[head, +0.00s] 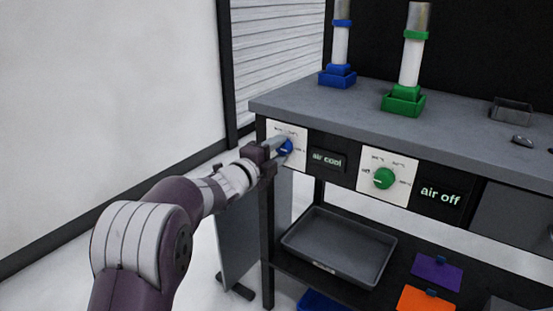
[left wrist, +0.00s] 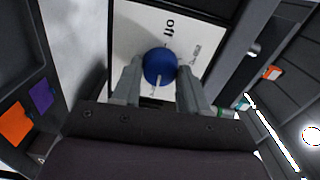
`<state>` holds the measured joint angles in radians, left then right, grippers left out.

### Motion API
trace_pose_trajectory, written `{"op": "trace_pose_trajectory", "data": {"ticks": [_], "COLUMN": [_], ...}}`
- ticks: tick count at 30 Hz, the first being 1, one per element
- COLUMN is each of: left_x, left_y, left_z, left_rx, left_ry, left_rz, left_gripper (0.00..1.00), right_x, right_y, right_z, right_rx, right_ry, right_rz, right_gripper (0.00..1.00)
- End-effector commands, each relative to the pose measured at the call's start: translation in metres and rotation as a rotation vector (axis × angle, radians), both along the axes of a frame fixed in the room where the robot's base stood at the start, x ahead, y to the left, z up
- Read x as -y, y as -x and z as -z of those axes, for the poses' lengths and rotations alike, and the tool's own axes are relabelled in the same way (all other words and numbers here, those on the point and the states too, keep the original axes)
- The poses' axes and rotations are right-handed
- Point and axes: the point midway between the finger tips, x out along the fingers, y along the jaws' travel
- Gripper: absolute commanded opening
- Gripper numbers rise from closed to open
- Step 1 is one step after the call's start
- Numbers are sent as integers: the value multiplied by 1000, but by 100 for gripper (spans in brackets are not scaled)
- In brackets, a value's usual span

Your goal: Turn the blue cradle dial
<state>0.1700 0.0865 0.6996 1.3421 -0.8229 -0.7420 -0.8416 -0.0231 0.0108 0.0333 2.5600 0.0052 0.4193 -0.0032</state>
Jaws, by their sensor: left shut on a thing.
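The blue dial (head: 286,147) sits on a white panel at the left end of the bench front. It also shows in the left wrist view (left wrist: 159,66), with a white pointer mark and the word "off" printed on the panel above it. My left gripper (head: 277,146) reaches the panel from the left and is shut on the blue dial, one finger on each side of it in the wrist view. The display (head: 326,159) beside it reads "air cool". The blue cradle (head: 338,76) on the bench top holds an upright white tube. My right gripper is not in view.
A green dial (head: 383,178) and a display (head: 440,196) reading "air off" are further right. A green cradle (head: 404,102) holds another tube on the bench top. A grey tray (head: 338,247) lies on the lower shelf, near purple (head: 436,271) and orange (head: 427,299) items.

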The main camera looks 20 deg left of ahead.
Motion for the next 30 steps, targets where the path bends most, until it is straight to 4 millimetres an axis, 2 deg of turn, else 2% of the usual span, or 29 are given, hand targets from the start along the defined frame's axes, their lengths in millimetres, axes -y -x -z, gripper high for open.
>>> {"op": "trace_pose_trajectory", "data": {"ticks": [6, 21, 22, 24, 30], "left_x": [0, 0, 0, 0, 0], "left_y": [0, 0, 0, 0, 0], "left_z": [2, 1, 1, 1, 0], "left_rx": [17, 23, 23, 23, 24], "left_ry": [-53, -70, -70, -70, -69], "left_rz": [0, 0, 0, 0, 0], "left_gripper": [13, 13, 47, 69, 69], "right_x": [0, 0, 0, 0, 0], "right_y": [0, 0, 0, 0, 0], "right_z": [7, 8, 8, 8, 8], "right_rx": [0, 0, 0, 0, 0], "right_ry": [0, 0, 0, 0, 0], "right_rz": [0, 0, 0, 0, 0], "right_gripper": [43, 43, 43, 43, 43]}}
